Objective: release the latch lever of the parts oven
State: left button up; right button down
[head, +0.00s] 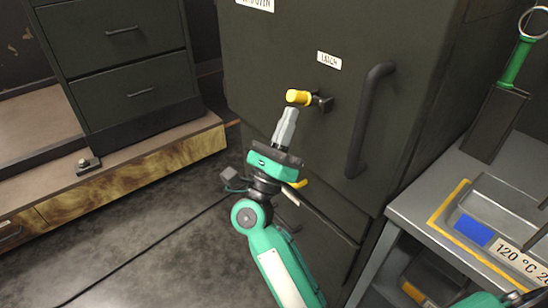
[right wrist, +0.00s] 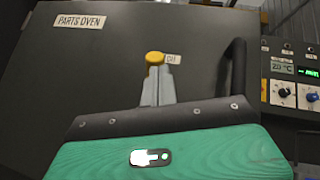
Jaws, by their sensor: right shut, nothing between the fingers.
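The parts oven (head: 270,60) is a dark cabinet with a closed door. Its latch lever (head: 298,97) has a yellow grip on a short dark arm, pointing left from a pivot below the "LATCH" label (head: 328,60). The yellow grip also shows in the right wrist view (right wrist: 154,58), just beyond my fingertips. My right gripper (head: 290,114) is shut and empty, its grey fingertips just below the yellow grip. I cannot tell whether they touch it. In the right wrist view the fingers (right wrist: 157,80) partly hide the lever. My left gripper is not in view.
A dark vertical door handle (head: 366,120) stands right of the latch. A grey bench (head: 420,205) at the right holds a yellow-edged tray area and a "120 °C" label (head: 515,262). Dark drawers (head: 125,60) stand at the left. A control panel (right wrist: 290,75) is right of the oven.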

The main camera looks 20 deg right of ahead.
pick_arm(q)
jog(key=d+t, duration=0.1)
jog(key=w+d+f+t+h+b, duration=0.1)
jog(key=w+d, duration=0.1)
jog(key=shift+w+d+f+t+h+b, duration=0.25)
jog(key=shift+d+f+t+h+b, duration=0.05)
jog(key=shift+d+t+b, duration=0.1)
pick_arm(e)
jog(key=v, duration=1.2)
jog(key=shift+f, duration=0.4)
jog(key=shift+a+n+t+y, duration=0.1)
jog(key=shift+n+t+y, duration=0.3)
